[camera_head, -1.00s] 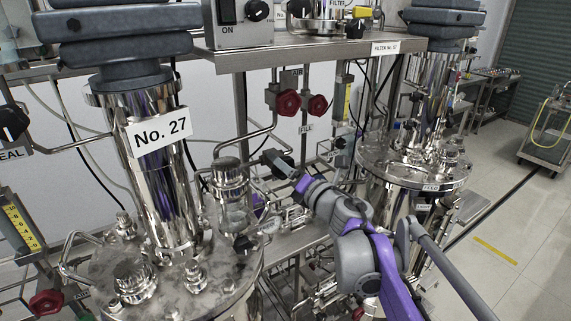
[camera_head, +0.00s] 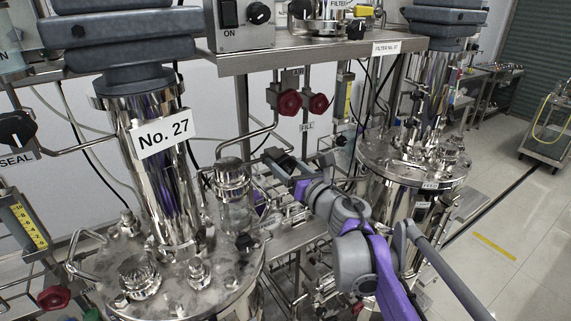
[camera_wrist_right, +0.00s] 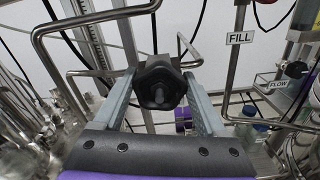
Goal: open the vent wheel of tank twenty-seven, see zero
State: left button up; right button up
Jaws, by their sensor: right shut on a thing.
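Tank No. 27 (camera_head: 160,185) stands at the left of the head view, a shiny steel vessel with a white "No. 27" label (camera_head: 162,133) on its neck. My right arm reaches in from the lower right. Its gripper (camera_head: 276,158) is to the right of the tank's neck, below the red wheels. In the right wrist view, the fingers of the right gripper (camera_wrist_right: 157,95) are on either side of a black wheel (camera_wrist_right: 158,80), shut on it. No label naming this wheel is visible. My left gripper is not in view.
Red wheels (camera_head: 290,102) hang above the gripper, near AIR and FILL labels. Bent steel pipes (camera_wrist_right: 100,20) run close around the fingers. A second tank (camera_head: 410,165) stands to the right. A yellow scale (camera_head: 28,226) and a black SEAL knob (camera_head: 16,129) are at far left.

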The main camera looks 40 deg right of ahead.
jog(key=shift+r, duration=0.1)
jog(key=o, duration=1.3)
jog(key=shift+w, duration=0.1)
